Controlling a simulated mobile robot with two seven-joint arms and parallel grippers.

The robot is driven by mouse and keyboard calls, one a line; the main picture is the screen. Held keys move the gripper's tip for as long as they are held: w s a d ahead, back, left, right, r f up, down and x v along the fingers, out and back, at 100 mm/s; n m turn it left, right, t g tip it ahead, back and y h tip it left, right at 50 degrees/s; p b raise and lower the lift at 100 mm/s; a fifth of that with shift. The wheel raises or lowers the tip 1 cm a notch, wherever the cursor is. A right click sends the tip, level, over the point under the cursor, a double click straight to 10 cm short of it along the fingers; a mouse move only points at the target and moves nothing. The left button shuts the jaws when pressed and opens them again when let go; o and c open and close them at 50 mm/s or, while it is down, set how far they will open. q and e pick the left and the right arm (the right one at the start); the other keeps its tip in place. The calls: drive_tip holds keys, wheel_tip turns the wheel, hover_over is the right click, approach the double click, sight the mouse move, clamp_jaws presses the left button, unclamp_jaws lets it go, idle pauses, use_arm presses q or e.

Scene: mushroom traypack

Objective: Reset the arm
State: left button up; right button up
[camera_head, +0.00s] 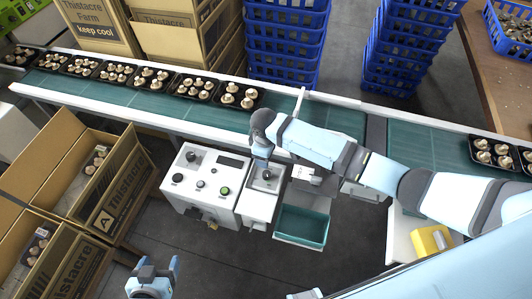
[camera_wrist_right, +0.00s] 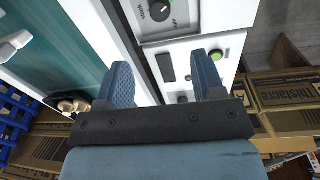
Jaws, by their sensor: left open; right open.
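My left gripper (camera_head: 158,268) is at the bottom left of the head view, below the control box and right of the open cartons. It is open, with nothing seen between its fingers. My right arm reaches in from the right of the head view, across the near side of the conveyor, to above the control box (camera_head: 200,181). In the right wrist view my right gripper (camera_wrist_right: 162,76) is open and empty. The control box, with a knob and a green button (camera_wrist_right: 216,55), shows beyond its fingers. In the head view the right fingers are hard to make out.
Several black mushroom trays (camera_head: 239,96) sit on the green conveyor (camera_head: 200,109); others are at its right end. Open cartons (camera_head: 118,186) holding trays stand at left. Blue crates (camera_head: 287,47) are stacked behind the belt. A green bin (camera_head: 302,225) hangs below the arm.

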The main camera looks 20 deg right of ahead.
idle(0.5)
drive_tip(key=s+a+f+m+t+y, duration=0.1)
drive_tip(key=s+a+f+t+y, duration=0.15)
drive_tip(key=s+a+f, duration=0.35)
drive_tip(key=s+d+r+m+t, duration=0.3)
drive_tip(key=s+d+t, duration=0.1)
drive_tip(key=s, duration=0.5)
drive_tip(key=s+d+r+m+t+y, duration=0.1)
drive_tip(key=s+d+r+m+t, duration=0.2)
drive_tip(key=s, duration=0.6)
drive_tip(key=d+t, duration=0.1)
drive_tip(key=d, duration=0.1)
drive_tip(key=shift+d+r, duration=0.25)
drive_tip(key=shift+d, duration=0.05)
drive_tip(key=shift+c, duration=0.3)
